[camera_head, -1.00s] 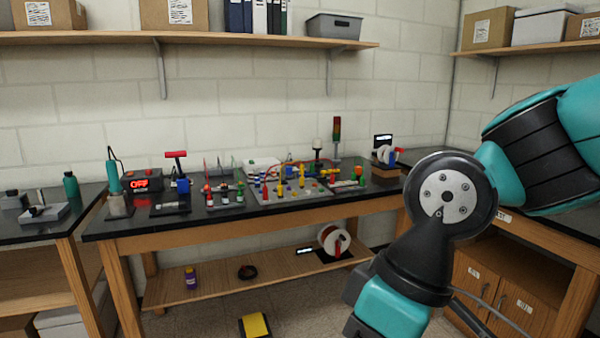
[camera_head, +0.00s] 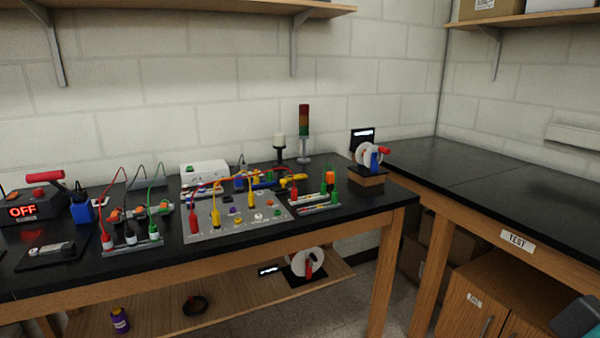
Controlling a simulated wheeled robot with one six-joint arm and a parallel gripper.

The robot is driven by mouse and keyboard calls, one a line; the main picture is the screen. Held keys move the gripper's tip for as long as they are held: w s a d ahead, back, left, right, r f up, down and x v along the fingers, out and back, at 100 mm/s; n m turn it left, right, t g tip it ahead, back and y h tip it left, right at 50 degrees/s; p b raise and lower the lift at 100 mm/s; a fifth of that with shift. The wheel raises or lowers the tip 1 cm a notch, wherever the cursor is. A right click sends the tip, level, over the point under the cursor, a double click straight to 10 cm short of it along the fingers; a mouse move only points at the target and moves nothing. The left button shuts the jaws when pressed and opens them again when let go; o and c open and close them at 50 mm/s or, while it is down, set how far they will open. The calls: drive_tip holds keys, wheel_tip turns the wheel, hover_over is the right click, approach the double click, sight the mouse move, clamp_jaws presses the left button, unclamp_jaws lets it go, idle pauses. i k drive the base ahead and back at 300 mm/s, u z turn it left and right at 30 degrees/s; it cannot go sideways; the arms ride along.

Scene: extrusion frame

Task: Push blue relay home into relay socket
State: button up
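Several blue parts are on the black workbench (camera_head: 330,232), and I cannot tell for sure which is the blue relay. A small blue block (camera_head: 240,183) stands behind the grey panel (camera_head: 203,232), among wires and small parts. A larger blue block (camera_head: 82,211) stands at the left beside the red-handled device (camera_head: 47,178). The relay socket is too small or hidden to make out. My gripper is out of view; only a teal and dark piece of my arm shows at the lower right corner.
A box with a red OFF display (camera_head: 22,211) is at the far left. A signal tower (camera_head: 304,130) and a spool on a wooden block (camera_head: 367,179) stand toward the back right. The right-hand bench (camera_head: 480,180) is mostly clear. A lower shelf (camera_head: 235,296) holds a few items.

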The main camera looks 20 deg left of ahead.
sight(238, 182)
drive_tip(key=z, duration=0.25)
drive_tip(key=i, duration=2)
drive_tip(key=u, duration=1.1)
drive_tip(key=i, duration=0.65)
drive_tip(key=u, duration=1.2)
drive_tip(key=i, duration=0.75)
drive_tip(key=u, duration=0.05)
